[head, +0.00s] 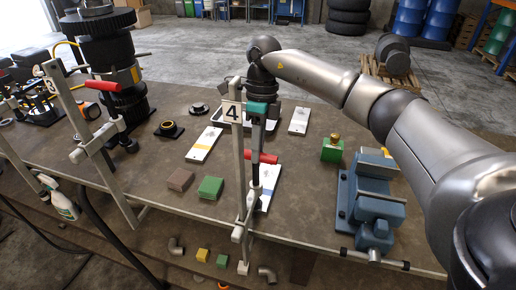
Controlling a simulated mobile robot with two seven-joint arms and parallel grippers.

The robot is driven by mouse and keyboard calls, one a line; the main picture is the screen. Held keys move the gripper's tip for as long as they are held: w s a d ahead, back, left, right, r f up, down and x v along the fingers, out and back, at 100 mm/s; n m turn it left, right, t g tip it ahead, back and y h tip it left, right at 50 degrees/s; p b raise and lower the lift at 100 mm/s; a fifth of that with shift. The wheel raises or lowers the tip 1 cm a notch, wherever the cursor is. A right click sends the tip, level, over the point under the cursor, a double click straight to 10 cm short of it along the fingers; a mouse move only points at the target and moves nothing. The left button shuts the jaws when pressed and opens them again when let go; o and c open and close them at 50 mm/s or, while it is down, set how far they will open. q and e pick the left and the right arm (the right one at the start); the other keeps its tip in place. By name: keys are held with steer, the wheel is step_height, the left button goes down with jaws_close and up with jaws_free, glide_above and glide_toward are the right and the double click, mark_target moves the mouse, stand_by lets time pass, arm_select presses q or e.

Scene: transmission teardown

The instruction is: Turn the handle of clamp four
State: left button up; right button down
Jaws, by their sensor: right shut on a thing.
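Clamp four (239,190) stands upright at the front edge of the workbench, with a white "4" label (232,112) near its top. Its red handle (268,157) lies sideways beside the clamp's bar. My right gripper (258,154) comes down from above behind the label, pointing downward. It is shut on the red handle; the exact contact of the fingertips is small and partly hidden. My left gripper is not in view.
Another clamp (88,140) with a red handle stands to the left at the bench edge. A blue vise (372,205) and a green block (332,150) are to the right. White plates, a brown block (180,180) and a green block (210,187) lie on the workbench (310,225).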

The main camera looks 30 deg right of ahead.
stand_by(0.5)
steer(key=c, duration=0.7)
jaws_free()
steer(key=shift+w+d+r+p, duration=0.2)
steer(key=shift+w+d+r, duration=0.15)
steer(key=shift+r, duration=2.15)
steer(key=shift+w+d+r+p, duration=0.2)
steer(key=shift+w+d+r, duration=0.15)
steer(key=shift+r, duration=2.15)
steer(key=shift+w+d+r+p, duration=0.2)
steer(key=shift+w+d+r, duration=0.15)
steer(key=shift+r, duration=2.15)
